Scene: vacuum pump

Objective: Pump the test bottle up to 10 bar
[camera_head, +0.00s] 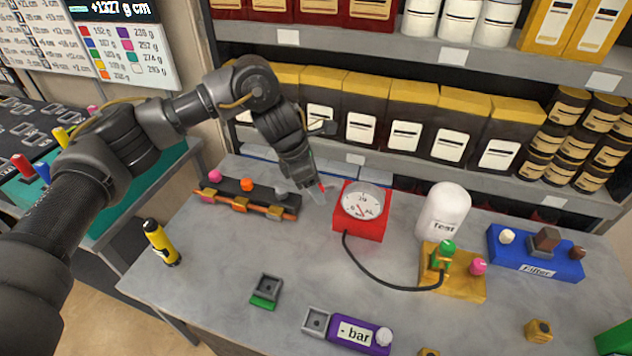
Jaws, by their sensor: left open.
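The white test bottle (443,214), with "TEST" printed on it, stands upright at the right of the grey bench. In front of it is a yellow block (462,287) with a green knob (444,250) and a pink knob (478,266). A black hose (372,276) runs from this block to a red box with a round white dial gauge (362,203). A purple block marked "- bar" (358,334) lies at the front edge. My left gripper (314,190) is open and points down just left of the gauge. It appears empty. My right gripper is out of view.
A rail with pink, orange and grey knobs (246,200) lies left of the gripper. A blue "Filter" block (535,257) is at the right. Shelves of boxes (405,131) rise behind.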

